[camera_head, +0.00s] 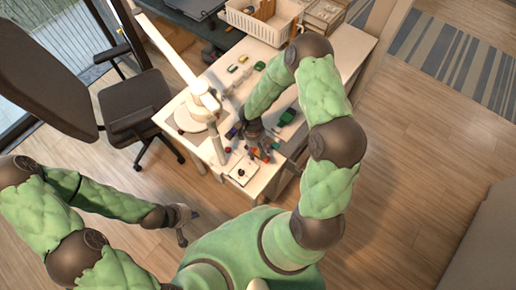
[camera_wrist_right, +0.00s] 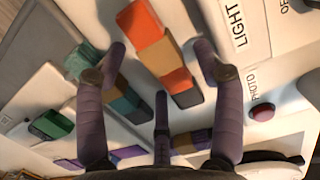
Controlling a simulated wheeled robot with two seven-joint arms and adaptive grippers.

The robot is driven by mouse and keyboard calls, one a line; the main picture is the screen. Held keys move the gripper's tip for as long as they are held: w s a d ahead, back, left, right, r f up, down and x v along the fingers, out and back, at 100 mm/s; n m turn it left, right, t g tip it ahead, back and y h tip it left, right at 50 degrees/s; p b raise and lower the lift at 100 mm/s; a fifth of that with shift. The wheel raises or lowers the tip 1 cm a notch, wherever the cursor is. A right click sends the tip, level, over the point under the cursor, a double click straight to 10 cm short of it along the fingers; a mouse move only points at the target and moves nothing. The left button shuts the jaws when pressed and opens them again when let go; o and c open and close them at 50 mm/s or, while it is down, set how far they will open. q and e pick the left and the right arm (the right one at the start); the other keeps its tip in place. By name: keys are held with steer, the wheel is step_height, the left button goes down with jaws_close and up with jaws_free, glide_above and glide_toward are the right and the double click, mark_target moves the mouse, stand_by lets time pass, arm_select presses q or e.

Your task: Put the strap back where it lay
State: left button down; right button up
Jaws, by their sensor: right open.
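In the right wrist view a segmented band (camera_wrist_right: 158,45) of orange, tan and dark pieces lies between the fingers of my right gripper (camera_wrist_right: 158,62). The fingers are spread and hold nothing. A second band (camera_wrist_right: 122,98) with teal and dark pieces lies by the left finger, partly hidden. A purple and tan band (camera_wrist_right: 190,141) lies low behind the fingers. I cannot tell which band is the strap. In the head view my right gripper (camera_head: 252,135) is low over the table front. My left gripper (camera_head: 182,214) is off the table at left; its fingers are too small to judge.
The white table (camera_head: 340,62) carries a white lamp (camera_head: 205,100), a basket (camera_head: 262,22) at the back and several small coloured things. A panel (camera_wrist_right: 262,70) with printed words and a dark red button (camera_wrist_right: 262,112) lies right of my fingers. A chair (camera_head: 133,105) stands left.

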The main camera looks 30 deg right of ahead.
steer(key=shift+r, duration=0.1)
steer(key=shift+r, duration=0.25)
step_height(320, 180, up, 12)
steer(key=w+p, duration=0.1)
steer(key=p, duration=0.1)
steer(key=shift+w+a+f, duration=0.25)
steer(key=shift+w+a, duration=0.05)
steer(key=shift+a, duration=0.05)
